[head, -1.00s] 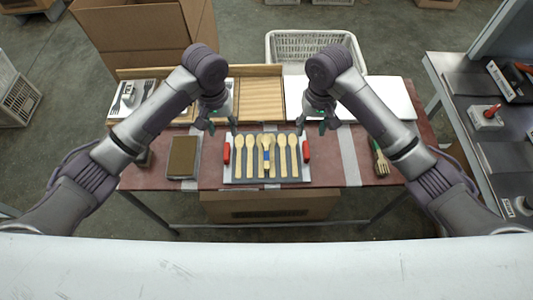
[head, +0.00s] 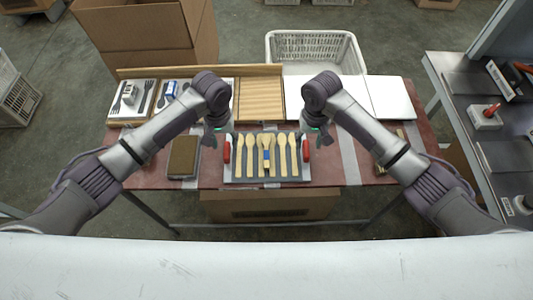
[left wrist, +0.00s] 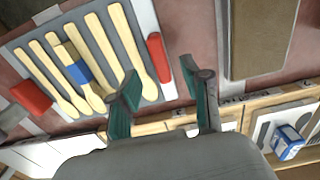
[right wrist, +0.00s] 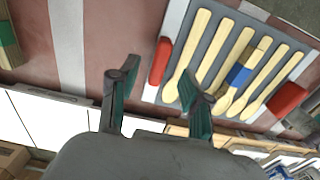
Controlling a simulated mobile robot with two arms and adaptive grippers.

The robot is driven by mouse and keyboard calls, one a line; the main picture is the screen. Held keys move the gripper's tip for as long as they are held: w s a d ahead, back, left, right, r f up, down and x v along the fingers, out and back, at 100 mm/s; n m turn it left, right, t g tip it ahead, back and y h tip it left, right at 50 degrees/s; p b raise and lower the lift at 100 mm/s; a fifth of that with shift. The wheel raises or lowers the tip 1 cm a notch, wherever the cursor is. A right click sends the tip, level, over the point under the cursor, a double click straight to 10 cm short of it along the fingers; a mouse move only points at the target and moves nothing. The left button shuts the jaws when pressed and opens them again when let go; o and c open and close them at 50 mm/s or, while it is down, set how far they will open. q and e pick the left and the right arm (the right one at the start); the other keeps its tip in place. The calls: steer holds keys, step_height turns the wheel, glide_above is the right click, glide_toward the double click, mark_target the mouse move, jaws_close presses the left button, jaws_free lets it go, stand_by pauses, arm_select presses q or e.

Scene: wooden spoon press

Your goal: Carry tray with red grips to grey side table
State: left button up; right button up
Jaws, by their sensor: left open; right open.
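The tray (head: 267,181) lies on the red-brown table, holding a row of wooden spoons in grey slots, one with a blue band (head: 266,156). It has a red grip at each end: one at the left (head: 227,152) and one at the right (head: 306,152). My left gripper (head: 213,138) is open beside the left grip; in the left wrist view that grip (left wrist: 158,57) shows beyond the open fingers. My right gripper (head: 321,135) is open by the right grip, which shows beyond its fingers in the right wrist view (right wrist: 160,60). Neither gripper visibly holds anything. The grey side table (head: 455,85) stands at the right.
A brown block (head: 184,156) lies left of the tray. Wooden trays (head: 258,98) and white panels (head: 389,97) line the table's back. A white crate (head: 315,50) and a cardboard box (head: 150,45) stand behind.

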mark_target(226, 149)
arm_select(q)
steer(key=shift+f, duration=2.65)
arm_select(e)
steer(key=shift+f, duration=2.6)
arm_select(q)
steer(key=shift+c, duration=0.3)
arm_select(e)
steer(key=shift+c, duration=0.3)
arm_select(q)
jaws_close()
arm_select(e)
jaws_close()
